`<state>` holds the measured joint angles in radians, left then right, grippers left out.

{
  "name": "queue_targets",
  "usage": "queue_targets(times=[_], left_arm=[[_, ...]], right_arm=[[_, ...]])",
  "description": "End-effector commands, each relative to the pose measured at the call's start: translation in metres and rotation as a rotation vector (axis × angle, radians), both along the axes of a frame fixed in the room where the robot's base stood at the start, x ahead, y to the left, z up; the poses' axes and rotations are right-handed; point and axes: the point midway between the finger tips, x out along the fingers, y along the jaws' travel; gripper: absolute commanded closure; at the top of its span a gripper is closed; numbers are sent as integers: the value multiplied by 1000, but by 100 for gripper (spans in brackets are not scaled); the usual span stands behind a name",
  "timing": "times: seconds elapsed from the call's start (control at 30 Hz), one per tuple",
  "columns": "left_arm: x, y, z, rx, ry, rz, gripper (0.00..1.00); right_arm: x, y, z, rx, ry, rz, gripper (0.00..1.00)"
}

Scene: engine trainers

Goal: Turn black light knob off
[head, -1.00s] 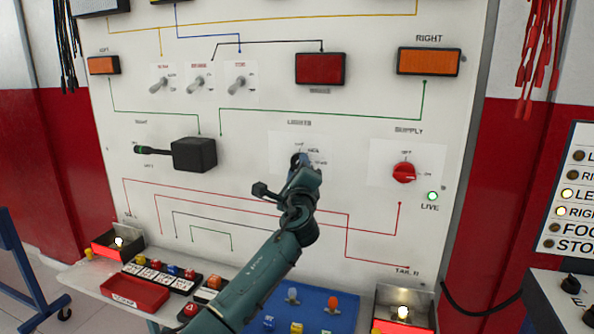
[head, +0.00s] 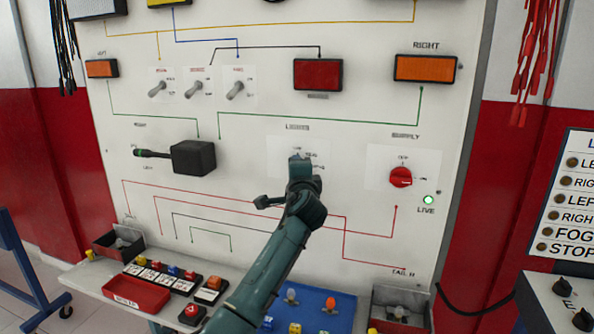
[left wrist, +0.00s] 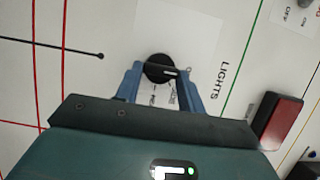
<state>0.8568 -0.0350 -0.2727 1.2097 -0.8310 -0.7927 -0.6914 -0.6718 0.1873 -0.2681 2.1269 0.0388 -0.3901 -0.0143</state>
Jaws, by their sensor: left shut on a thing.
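The black light knob (left wrist: 154,66) sits on a white plate beside the word LIGHTS in the left wrist view. Its white pointer mark points toward the LIGHTS label. My left gripper (left wrist: 160,76) has its two blue fingers on either side of the knob and is shut on it. In the head view my left gripper (head: 300,170) reaches the LIGHTS plate (head: 278,148) and hides the knob. The small position labels are blurred. My right gripper is in neither view.
A red supply knob (head: 401,177) is to the right, with a lit green LIVE lamp (head: 428,200). Three toggle switches (head: 196,88) are above. A black box with a stalk (head: 193,157) is to the left.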

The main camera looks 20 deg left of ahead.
Motion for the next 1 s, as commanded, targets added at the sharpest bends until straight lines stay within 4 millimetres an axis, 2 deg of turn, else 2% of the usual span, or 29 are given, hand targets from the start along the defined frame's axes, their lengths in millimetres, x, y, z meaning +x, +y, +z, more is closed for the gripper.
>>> queue_targets(times=[0.4,0.43,0.63,0.7,1.0], left_arm=[[0,0,0,-12,0,0,84],[0,0,0,-12,0,0,60],[0,0,0,-10,-1,0,44],[0,0,0,-9,0,0,39],[-3,-1,0,-8,-1,-1,39]], right_arm=[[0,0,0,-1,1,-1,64],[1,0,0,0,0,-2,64],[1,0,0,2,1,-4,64],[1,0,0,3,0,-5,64],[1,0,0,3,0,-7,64]])
